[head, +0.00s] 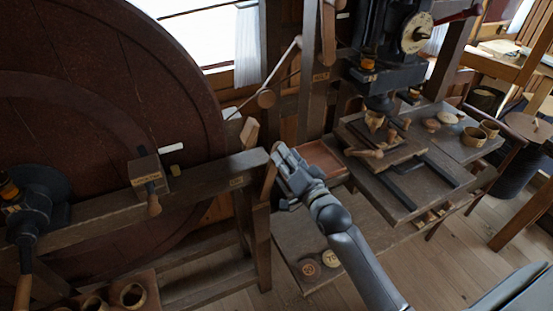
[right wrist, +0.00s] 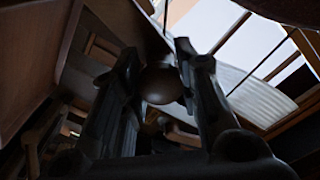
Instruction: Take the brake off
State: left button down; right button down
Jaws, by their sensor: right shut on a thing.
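My right gripper (head: 279,165) is at the right end of the dark wooden beam (head: 210,183) in front of the big wheel. It is shut on a wooden lever (head: 268,183) beside the beam's end, which I take to be the brake lever. In the right wrist view, a rounded brown wooden knob (right wrist: 160,86) sits between the two fingers (right wrist: 163,75). A small label is on the beam near this end, too small to read. The big dark wooden wheel (head: 95,110) fills the left of the head view. My left gripper is not in view.
A small labelled box (head: 147,172) with a wooden handle sits on the beam. A black machine (head: 390,72) stands over a work table (head: 420,190) at right. Round wooden pieces (head: 310,267) lie on a low shelf. Cups (head: 132,295) stand at bottom left. Open floor shows at lower right.

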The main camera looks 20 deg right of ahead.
jog(key=shift+d+f, duration=0.25)
jog(key=shift+d, duration=0.45)
jog(key=c, duration=1.1)
grip_release()
jog(key=shift+d+f, duration=0.1)
jog(key=s, duration=1.2)
jog(key=shift+d, duration=0.15)
